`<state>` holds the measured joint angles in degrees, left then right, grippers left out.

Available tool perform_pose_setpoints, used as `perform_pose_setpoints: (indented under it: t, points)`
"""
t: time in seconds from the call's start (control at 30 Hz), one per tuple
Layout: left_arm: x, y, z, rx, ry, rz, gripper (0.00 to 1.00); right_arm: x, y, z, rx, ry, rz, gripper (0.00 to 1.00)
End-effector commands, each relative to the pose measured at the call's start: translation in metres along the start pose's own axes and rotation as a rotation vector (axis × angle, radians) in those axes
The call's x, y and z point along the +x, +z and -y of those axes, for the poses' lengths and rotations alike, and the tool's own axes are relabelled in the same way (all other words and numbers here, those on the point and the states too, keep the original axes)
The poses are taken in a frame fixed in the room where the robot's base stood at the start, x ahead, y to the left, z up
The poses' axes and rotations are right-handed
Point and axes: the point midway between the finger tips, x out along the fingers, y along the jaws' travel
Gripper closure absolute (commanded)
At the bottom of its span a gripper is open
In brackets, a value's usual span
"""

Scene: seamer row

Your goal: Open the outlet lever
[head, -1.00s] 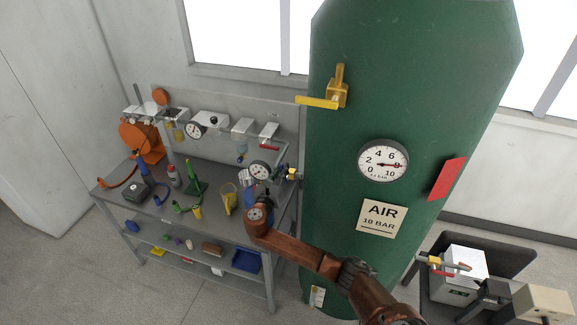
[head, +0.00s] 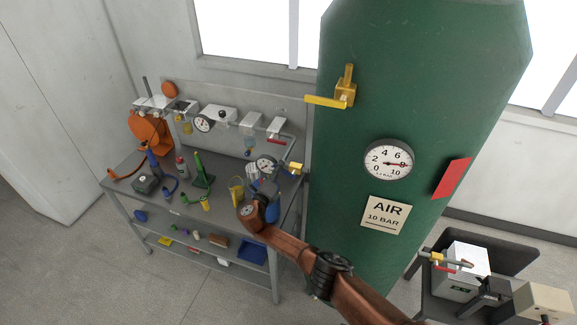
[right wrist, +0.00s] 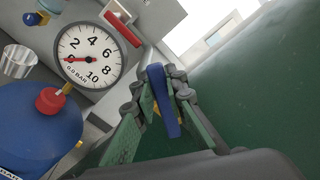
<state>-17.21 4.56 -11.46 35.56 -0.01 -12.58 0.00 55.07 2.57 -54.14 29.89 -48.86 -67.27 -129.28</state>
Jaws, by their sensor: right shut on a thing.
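A blue lever (right wrist: 163,102) stands between the two fingers of my right gripper (right wrist: 160,82) in the right wrist view. The gripper is shut on it, with its green pads on either side. A bit of yellow shows behind the fingers. In the head view my right gripper (head: 268,192) is at the right end of the workbench, beside the green tank, and hides the lever. A small yellow part (head: 296,168) shows just beyond it. My left gripper is not in view.
The green tank (head: 400,110) carries a yellow lever valve (head: 335,98) and a gauge (head: 388,159). A workbench (head: 150,195) holds several tools. A blue vessel with a red knob (right wrist: 50,100) and a gauge reading about zero (right wrist: 90,57) are close to my right gripper.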

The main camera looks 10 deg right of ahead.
Motion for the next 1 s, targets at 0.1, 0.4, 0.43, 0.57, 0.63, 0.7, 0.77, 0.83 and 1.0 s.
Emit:
perform_pose_setpoints:
  t: [0.1, 0.4, 0.43, 0.57, 0.63, 0.7, 0.77, 0.83, 1.0]
  points:
    - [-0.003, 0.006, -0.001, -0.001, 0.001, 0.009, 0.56, -0.001, 0.000, -0.005, -0.068, 0.002, -0.001, 1.00]
    - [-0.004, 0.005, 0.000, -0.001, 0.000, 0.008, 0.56, -0.001, -0.002, -0.012, -0.166, 0.003, -0.001, 1.00]
    - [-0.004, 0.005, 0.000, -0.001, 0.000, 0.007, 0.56, -0.001, -0.002, -0.012, -0.170, 0.004, -0.001, 1.00]
    - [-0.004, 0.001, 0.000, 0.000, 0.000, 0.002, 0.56, -0.001, -0.003, -0.013, -0.182, 0.004, -0.001, 1.00]
    - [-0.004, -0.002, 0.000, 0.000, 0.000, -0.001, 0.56, -0.001, -0.003, -0.013, -0.184, 0.004, -0.001, 1.00]
    - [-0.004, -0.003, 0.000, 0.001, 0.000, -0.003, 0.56, -0.001, -0.003, -0.013, -0.184, 0.004, -0.001, 1.00]
    - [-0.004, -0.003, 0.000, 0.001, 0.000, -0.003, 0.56, -0.001, -0.003, -0.013, -0.184, 0.004, -0.001, 1.00]
    - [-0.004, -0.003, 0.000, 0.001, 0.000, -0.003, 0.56, -0.001, -0.003, -0.013, -0.183, 0.004, -0.001, 1.00]
    - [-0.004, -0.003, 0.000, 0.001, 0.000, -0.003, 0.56, -0.001, -0.003, -0.013, -0.183, 0.004, -0.002, 0.83]
